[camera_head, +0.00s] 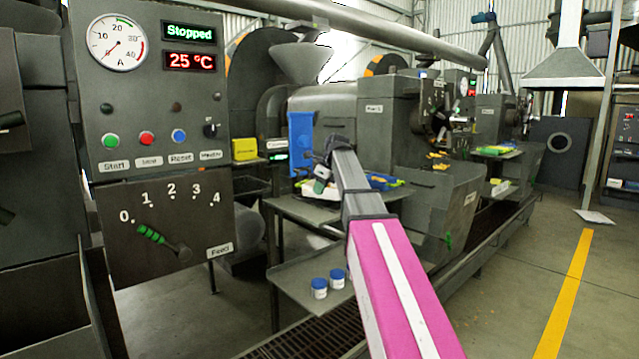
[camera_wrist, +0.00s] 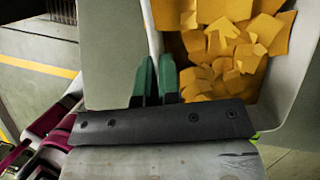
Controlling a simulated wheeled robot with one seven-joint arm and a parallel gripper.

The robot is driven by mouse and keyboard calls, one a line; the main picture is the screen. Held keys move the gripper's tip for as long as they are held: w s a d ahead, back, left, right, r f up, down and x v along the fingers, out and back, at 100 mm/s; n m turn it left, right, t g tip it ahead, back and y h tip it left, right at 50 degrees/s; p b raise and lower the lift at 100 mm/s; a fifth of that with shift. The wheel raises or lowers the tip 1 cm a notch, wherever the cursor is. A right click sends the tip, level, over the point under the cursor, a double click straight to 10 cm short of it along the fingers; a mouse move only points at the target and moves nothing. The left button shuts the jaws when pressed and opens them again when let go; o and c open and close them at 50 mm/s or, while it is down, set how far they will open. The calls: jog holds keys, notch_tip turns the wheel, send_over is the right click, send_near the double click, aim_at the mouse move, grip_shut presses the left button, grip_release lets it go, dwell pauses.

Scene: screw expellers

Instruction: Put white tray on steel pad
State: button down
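In the wrist view, the white tray (camera_wrist: 303,75) is filled with yellow-orange flakes. My gripper (camera_wrist: 156,70) has two green fingers close together, with the tray's left wall running into the narrow gap between them, so it looks shut on that wall. In the camera_head view, my gripper (camera_head: 321,180) is small and partly hidden by my arm, above a grey metal shelf (camera_head: 298,211). A pale tray edge (camera_head: 307,189) shows beside it. I cannot tell which grey surface is the steel pad.
Two white jars with blue lids (camera_head: 328,285) stand on a lower metal shelf (camera_head: 290,272). A blue box (camera_head: 301,130) and a yellow box (camera_head: 245,149) are behind my gripper. A control panel (camera_head: 155,90) stands at left. The floor at right is mostly clear.

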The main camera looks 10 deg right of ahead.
jog(key=shift+f, duration=0.3)
jog(key=shift+f, duration=0.5)
dwell(0.4)
jog(key=c, duration=1.2)
grip_release()
jog(key=shift+c, duration=0.2)
jog(key=v, duration=1)
jog(key=shift+s+d+r, duration=0.1)
jog(key=shift+d+r, duration=0.05)
jog(key=shift+r, duration=0.2)
